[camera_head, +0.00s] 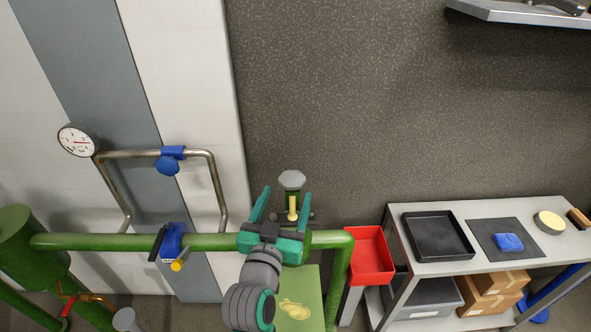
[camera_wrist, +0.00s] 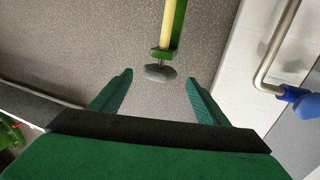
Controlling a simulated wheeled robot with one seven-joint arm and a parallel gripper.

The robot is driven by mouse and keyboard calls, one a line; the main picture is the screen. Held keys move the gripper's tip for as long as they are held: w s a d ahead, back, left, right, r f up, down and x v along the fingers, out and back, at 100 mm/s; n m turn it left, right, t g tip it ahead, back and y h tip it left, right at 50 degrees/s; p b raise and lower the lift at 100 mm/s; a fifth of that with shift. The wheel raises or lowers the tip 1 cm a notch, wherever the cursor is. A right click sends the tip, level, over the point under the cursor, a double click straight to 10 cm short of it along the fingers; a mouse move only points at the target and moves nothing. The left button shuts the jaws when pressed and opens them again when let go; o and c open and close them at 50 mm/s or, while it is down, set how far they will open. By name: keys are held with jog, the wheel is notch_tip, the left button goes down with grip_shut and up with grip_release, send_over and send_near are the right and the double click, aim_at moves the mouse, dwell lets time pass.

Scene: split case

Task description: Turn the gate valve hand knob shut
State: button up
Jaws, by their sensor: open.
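The grey hand knob (camera_head: 291,180) sits at the end of a yellow stem (camera_head: 292,207) in a green yoke, by the green pipe. In the wrist view the knob (camera_wrist: 160,73) shows between the two fingertips, with clear gaps on both sides. My gripper (camera_head: 287,191) has its green fingers spread, one on each side of the stem in the head view. In the wrist view my gripper (camera_wrist: 160,77) is open and empty. No contact with the knob shows; the exact depth between them is hard to tell. The valve body is hidden behind my gripper.
A green pipe (camera_head: 90,242) carries a blue valve (camera_head: 174,240). Above it are a steel pipe (camera_head: 215,185) with a blue valve (camera_head: 170,160) and a gauge (camera_head: 78,140). A red bin (camera_head: 371,256) and a bench (camera_head: 460,268) stand right. The wall above the knob is clear.

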aim_at(295, 171)
jog(key=shift+w+d+r, duration=0.15)
jog(key=shift+w+r, duration=0.1)
jog(key=shift+w, duration=0.25)
jog(key=x, duration=1)
jog(key=c, duration=1.1)
